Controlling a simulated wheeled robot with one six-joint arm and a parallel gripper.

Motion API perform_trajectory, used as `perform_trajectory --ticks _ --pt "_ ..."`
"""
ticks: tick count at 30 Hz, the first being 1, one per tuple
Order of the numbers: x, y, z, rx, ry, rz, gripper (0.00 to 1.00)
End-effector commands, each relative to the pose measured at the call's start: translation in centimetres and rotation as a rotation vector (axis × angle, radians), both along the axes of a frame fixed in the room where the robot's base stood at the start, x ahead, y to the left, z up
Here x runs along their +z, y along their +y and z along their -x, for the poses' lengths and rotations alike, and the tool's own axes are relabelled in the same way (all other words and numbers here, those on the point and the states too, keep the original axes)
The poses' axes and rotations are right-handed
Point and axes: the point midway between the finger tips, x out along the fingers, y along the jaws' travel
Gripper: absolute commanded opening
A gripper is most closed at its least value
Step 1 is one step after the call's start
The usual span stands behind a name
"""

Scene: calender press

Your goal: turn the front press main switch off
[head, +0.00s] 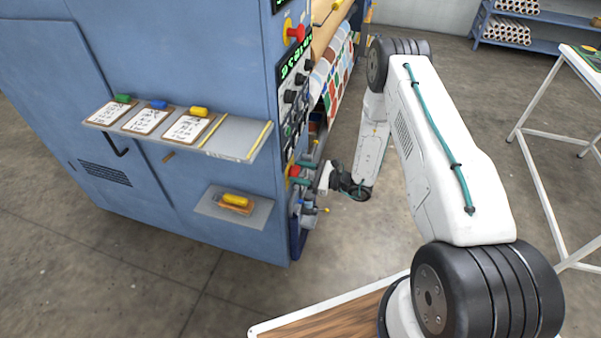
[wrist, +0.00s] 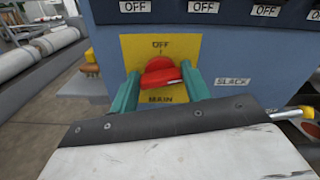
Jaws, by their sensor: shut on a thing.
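The main switch (wrist: 160,72) is a red knob on a yellow plate (wrist: 200,46) marked OFF above and MAIN below. In the wrist view its grip lies roughly crosswise, slightly tilted, and not in line with the OFF mark. My gripper (wrist: 159,78) has its two teal fingers on either side of the knob and is shut on it. In the head view the red knob (head: 294,171) shows low on the press's front panel, with my gripper (head: 303,173) at it. The fingers hide the knob's sides.
The blue press (head: 190,60) has a shelf (head: 236,136) with clipboards and a lower shelf (head: 222,210). A red emergency button (head: 296,31) sits higher on the panel. A SLACK label (wrist: 233,82) is right of the plate. Open floor lies right of the press.

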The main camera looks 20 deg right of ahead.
Motion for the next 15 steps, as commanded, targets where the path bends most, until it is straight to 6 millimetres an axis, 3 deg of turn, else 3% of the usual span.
perform_trajectory --ticks 15 --pt "-0.06 0.09 0.12 -0.001 -0.396 0.286 0.24"
